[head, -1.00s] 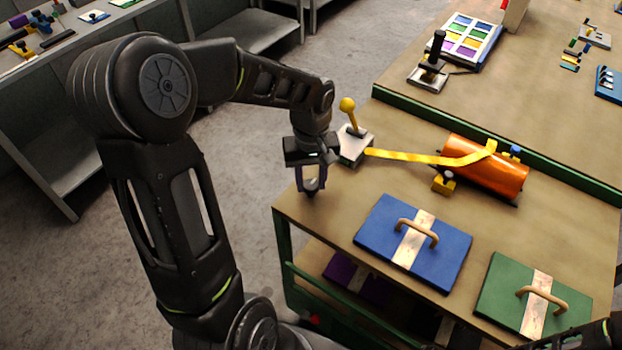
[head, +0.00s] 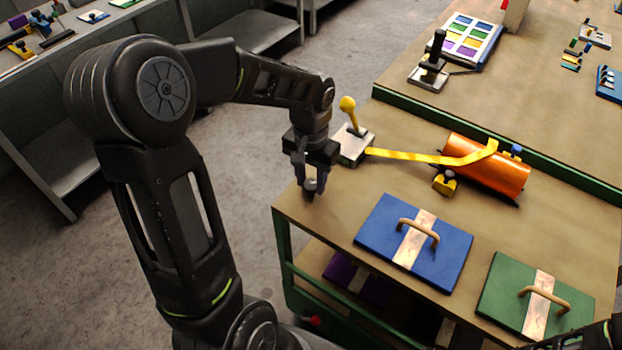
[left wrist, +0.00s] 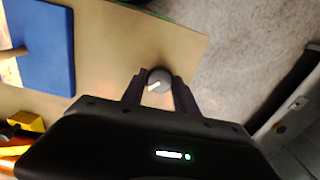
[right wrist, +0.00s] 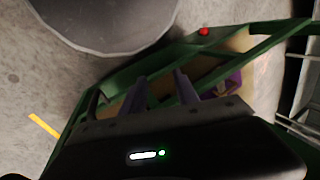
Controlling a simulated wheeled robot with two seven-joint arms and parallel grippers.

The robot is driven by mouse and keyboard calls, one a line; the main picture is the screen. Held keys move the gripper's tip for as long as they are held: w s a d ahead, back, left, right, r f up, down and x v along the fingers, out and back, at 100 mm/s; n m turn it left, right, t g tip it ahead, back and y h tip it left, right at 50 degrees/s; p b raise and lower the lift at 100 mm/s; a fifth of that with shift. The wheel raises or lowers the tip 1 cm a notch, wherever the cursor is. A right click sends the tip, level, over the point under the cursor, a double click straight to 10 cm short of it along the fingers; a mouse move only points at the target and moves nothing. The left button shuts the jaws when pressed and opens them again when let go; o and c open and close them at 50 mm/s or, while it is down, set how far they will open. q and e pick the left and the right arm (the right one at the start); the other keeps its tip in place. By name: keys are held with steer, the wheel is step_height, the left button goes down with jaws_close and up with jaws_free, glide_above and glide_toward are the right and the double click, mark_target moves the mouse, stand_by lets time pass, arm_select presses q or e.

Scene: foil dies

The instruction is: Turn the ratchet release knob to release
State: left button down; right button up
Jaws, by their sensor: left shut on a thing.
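The knob is round and grey with a white pointer mark; it shows in the left wrist view (left wrist: 158,80), between the fingers of my left gripper (left wrist: 158,86). The mark points to the lower left there. In the head view my left gripper (head: 309,188) points down at the near left corner of the table and is shut on the knob, which its fingers mostly hide. The ratchet (head: 353,147) beside it is a pale block with a yellow ball-topped lever (head: 348,105). My right gripper (right wrist: 163,86) is open and empty in the right wrist view.
A yellow strap (head: 405,156) runs from the ratchet over an orange cylinder (head: 495,168). A blue lid (head: 380,235) and a green lid (head: 505,290) with handles lie in front. A green ledge (head: 420,106) crosses behind. A joystick (head: 433,65) stands beyond it.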

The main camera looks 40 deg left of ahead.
mark_target(311, 183)
arm_select(q)
steer(key=m, duration=0.5)
steer(key=shift+m, duration=2.5)
steer(key=c, duration=0.9)
jaws_free()
steer(key=shift+c, duration=0.2)
steer(key=shift+r, duration=0.1)
step_height(311, 183, up, 8)
steer(key=shift+f, duration=0.15)
